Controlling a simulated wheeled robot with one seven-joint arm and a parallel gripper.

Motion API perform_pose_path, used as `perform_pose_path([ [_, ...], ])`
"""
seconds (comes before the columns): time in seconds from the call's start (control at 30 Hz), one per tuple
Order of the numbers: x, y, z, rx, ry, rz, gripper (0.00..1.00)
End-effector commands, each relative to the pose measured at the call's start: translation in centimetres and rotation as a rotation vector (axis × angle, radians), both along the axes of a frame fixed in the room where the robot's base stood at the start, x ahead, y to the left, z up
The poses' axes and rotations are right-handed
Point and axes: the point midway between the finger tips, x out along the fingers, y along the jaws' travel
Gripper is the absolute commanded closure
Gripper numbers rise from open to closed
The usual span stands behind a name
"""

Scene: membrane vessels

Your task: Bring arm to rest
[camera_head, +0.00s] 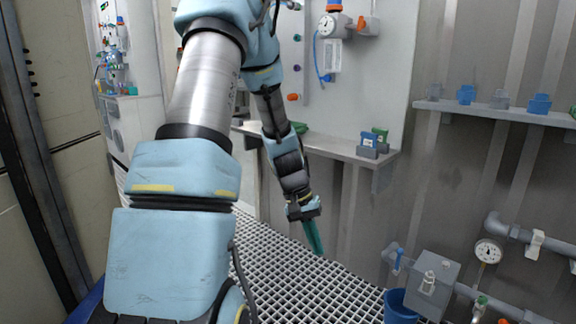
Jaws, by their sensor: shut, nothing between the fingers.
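My arm (203,85) rises from the lower left, bends at the top of the view and reaches down over the grating. Its links are light blue and silver. My gripper (316,243) hangs below the small shelf with its teal fingers pointing down and slightly right. The fingers are together and hold nothing. They are in free air, apart from the shelf and the grey box.
A metal shelf (345,151) on the wall holds a blue and a green item in grey holders (367,145). A higher shelf (500,113) at right carries several small holders. A grey box (432,279), a blue bucket (399,308) and a gauge (488,251) stand lower right. Grating (285,275) covers the floor.

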Motion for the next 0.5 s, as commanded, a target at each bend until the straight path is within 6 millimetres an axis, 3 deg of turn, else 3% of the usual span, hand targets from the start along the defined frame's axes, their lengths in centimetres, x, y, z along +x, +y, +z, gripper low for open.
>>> perform_pose_path([
  [0.1,-2.2,4.3,3.1,0.117,-0.070,0.026,1.00],
  [0.2,-4.0,7.2,4.9,0.189,-0.120,0.056,1.00],
  [0.5,-8.3,12.6,8.3,0.307,-0.233,0.128,1.00],
])
